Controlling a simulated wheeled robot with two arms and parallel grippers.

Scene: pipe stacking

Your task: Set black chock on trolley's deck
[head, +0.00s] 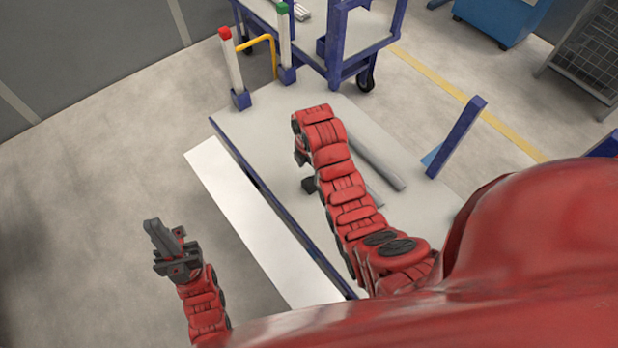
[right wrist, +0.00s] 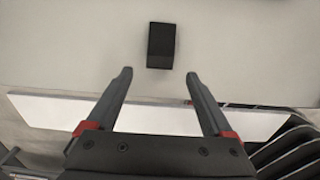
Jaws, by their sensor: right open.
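The black chock (right wrist: 161,45) is a small dark block in the right wrist view. It lies on a pale grey surface beyond my right fingertips and roughly in line with the gap between them. My right gripper (right wrist: 159,74) is open and empty, apart from the chock. In the head view my red right arm hides most of this gripper; a dark piece beside the arm cannot be told for certain. The trolley's grey deck (head: 262,117) has a blue edge and lies under my right arm. My left gripper (head: 166,245) is left of the deck, over the floor.
Grey pipes (head: 375,160) lie on the deck beside my right arm. A red-tipped post (head: 233,70), a green-tipped post (head: 285,45) and a blue post (head: 456,137) stand around it. A white strip (head: 250,215) runs along the left side. A blue-framed cart (head: 335,60) stands behind.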

